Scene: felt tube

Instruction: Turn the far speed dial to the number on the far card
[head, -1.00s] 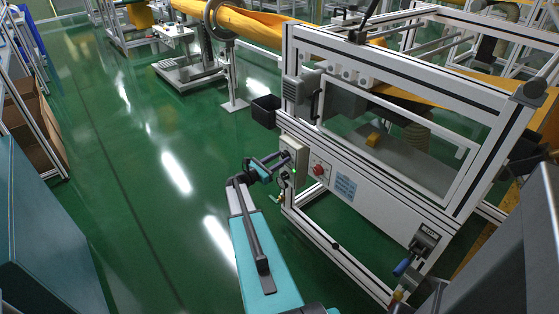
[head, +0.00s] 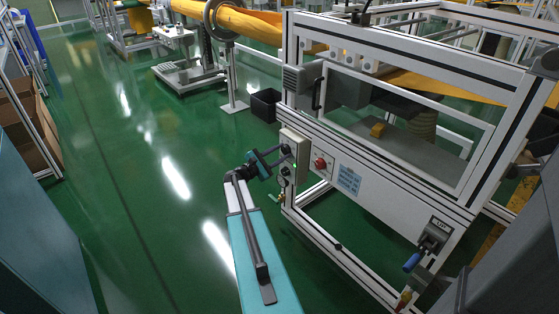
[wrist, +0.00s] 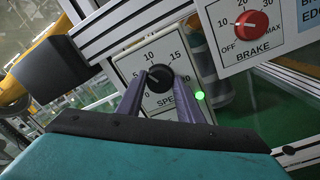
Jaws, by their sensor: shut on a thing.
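The black speed dial (wrist: 160,77) sits on a pale plate (wrist: 126,66) with numbers around it and the partly hidden word SPEED below. Its white mark points left, toward about 5; the exact reading is hard to tell. My gripper (wrist: 160,90) has one finger on each side of the dial and is shut on it. In the head view my gripper (head: 282,150) meets the grey control box (head: 299,143) on the machine's left end. A card with a number to set is not legible in either view.
A red BRAKE knob (wrist: 251,26) is close right of the dial; it shows in the head view (head: 321,163) too. A green light (wrist: 199,95) glows by my right finger. A blue-handled lever (head: 412,262) is at the near end. Green floor is open to the left.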

